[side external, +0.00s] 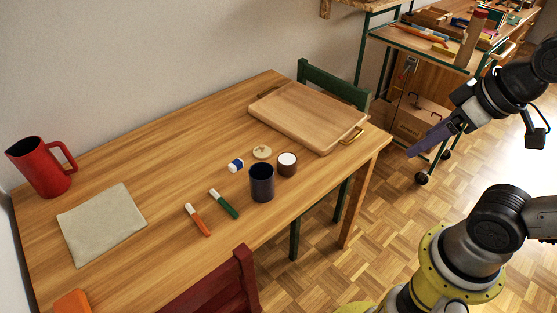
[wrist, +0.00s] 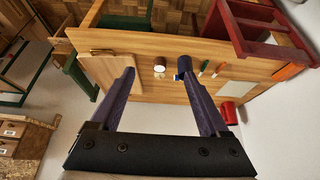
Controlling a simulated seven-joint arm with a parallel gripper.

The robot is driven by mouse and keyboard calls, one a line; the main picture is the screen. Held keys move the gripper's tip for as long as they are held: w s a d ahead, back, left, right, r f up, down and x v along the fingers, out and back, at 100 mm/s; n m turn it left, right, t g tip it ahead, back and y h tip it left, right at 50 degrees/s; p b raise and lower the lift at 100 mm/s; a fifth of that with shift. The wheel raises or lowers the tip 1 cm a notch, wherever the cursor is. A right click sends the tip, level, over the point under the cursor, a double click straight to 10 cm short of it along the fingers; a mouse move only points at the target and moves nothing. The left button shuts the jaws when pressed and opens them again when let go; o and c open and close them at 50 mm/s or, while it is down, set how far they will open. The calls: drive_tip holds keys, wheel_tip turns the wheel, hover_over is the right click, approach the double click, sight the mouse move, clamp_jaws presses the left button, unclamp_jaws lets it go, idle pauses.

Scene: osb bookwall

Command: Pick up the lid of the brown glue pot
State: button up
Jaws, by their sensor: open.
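The brown glue pot (side external: 287,168) stands upright on the wooden table, open, with a white top surface showing. Its lid (side external: 262,152), a pale tan disc with a small knob, lies on the table just behind and left of the pot. In the wrist view the pot (wrist: 159,68) and, just below it, the lid (wrist: 158,75) appear small and distant between my fingers. My gripper (side external: 412,152) is open and empty, in the air beyond the table's right edge, well away from the lid. It also shows in the wrist view (wrist: 158,72).
A dark blue cup (side external: 262,184) stands close to the pot. A blue-and-white item (side external: 236,165), green marker (side external: 224,204) and orange marker (side external: 197,220) lie nearby. A wooden tray (side external: 308,115) lies behind. A grey cloth (side external: 102,224) and red jug (side external: 40,168) are left. Chairs flank the table.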

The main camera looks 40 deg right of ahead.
drive_tip(key=shift+o, duration=1.3)
